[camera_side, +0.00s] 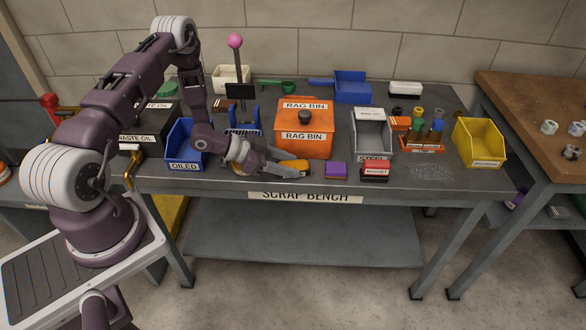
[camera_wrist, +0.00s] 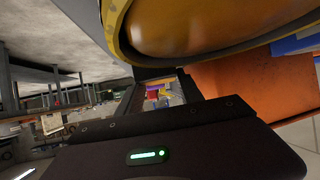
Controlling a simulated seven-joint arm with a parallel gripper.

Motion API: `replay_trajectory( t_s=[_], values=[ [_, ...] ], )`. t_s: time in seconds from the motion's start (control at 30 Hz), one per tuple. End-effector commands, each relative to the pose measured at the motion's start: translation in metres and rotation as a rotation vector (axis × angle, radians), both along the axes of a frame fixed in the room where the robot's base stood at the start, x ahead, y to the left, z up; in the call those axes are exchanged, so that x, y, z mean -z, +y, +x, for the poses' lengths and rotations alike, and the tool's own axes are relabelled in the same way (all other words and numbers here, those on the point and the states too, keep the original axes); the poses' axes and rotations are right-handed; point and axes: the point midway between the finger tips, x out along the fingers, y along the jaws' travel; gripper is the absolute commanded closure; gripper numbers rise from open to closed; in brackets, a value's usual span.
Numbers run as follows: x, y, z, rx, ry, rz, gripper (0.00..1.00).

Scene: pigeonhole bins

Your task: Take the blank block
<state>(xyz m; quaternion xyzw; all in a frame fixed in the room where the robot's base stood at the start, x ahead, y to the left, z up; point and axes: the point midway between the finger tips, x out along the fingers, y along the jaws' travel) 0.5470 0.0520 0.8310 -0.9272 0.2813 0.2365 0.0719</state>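A purple block (camera_side: 336,171) lies near the front edge of the bench, with no lettering that I can make out on its sides. A red block (camera_side: 375,171) with a white label stands to its right. My gripper (camera_side: 303,172) is low over the bench front, left of the purple block and apart from it. Its fingers look spread, with nothing clearly held. A yellow-orange object (camera_side: 293,165) is beside the fingers, partly hidden by them. In the wrist view, small purple and red shapes (camera_wrist: 153,92) show far off between the fingers.
The orange rag bin (camera_side: 303,142) stands behind the gripper. The blue oiled bin (camera_side: 186,146) is left, the grey steel bin (camera_side: 372,135) and yellow bin (camera_side: 478,142) right. A pink-topped post (camera_side: 236,60) rises behind my arm. A rounded orange shape (camera_wrist: 215,25) fills the wrist view's top.

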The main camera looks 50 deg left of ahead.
Motion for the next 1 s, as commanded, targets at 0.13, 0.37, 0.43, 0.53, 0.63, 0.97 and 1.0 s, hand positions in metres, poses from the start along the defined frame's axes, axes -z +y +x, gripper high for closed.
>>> replay_trajectory(
  t_s=[0.13, 0.37, 0.43, 0.53, 0.63, 0.97, 1.0],
  values=[
    [0.000, 0.000, 0.000, 0.000, 0.001, 0.001, 1.00],
    [-0.001, 0.000, 0.000, 0.000, -0.002, 0.000, 1.00],
    [-0.001, 0.000, 0.000, 0.000, -0.002, 0.000, 1.00],
    [-0.003, 0.000, 0.000, 0.000, -0.002, 0.000, 1.00],
    [-0.013, 0.000, 0.001, 0.000, -0.004, 0.000, 1.00],
    [-0.103, 0.001, 0.001, 0.000, -0.009, 0.004, 1.00],
    [-0.114, 0.000, 0.001, 0.001, -0.009, 0.003, 1.00]
  ],
)
